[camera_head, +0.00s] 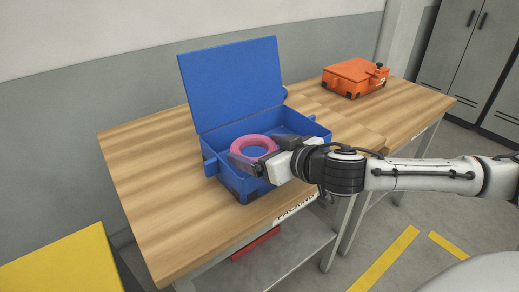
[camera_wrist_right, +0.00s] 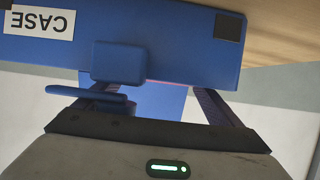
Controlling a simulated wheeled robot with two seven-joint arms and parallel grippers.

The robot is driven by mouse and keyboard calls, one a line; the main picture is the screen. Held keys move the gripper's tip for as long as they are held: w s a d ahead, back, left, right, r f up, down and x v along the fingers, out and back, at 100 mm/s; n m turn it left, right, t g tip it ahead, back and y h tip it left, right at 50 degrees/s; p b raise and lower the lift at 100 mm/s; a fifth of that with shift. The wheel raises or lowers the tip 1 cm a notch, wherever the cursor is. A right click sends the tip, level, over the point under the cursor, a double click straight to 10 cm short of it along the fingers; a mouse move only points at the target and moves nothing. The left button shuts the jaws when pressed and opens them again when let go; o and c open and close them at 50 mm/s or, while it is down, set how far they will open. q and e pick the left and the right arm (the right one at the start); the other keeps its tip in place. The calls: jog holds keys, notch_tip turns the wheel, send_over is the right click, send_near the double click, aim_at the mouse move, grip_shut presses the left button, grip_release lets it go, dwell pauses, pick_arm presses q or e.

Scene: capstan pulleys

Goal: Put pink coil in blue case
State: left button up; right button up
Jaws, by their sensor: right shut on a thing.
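The blue case (camera_head: 239,88) stands on the wooden table with its lid raised at the back; its inside is open. The pink coil (camera_head: 268,143), a thick ring, is held roughly level over the front part of the case opening. My right gripper (camera_head: 256,160) is shut on the coil at the case's front side. In the right wrist view, the case's front wall (camera_wrist_right: 190,45) with a latch fills the upper part; only a thin pink line of the coil shows between the fingers. The coil's exact height above the case floor is hard to tell. My left gripper is out of view.
A closed orange case (camera_head: 352,76) stands at the back right of the tables. The wooden table (camera_head: 150,165) is clear left of the blue case. A yellow surface (camera_head: 62,265) is at lower left, and a red object (camera_head: 256,243) lies on the shelf below.

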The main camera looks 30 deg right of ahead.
jog(key=o, duration=0.9)
jog(key=shift+s+f, duration=0.1)
jog(key=shift+f, duration=0.3)
jog(key=shift+r+p, duration=0.35)
jog(key=shift+d+r+p, duration=0.1)
jog(key=shift+r+p, duration=0.35)
jog(key=shift+r, duration=0.1)
jog(key=v, duration=0.1)
jog(key=b+v, duration=0.1)
jog(key=v, duration=0.3)
jog(key=shift+d+f, duration=0.1)
jog(key=shift+f, duration=0.2)
jog(key=p+v, duration=0.3)
jog(key=p, duration=0.1)
jog(key=p+v, duration=0.4)
jog(key=shift+r, duration=0.2)
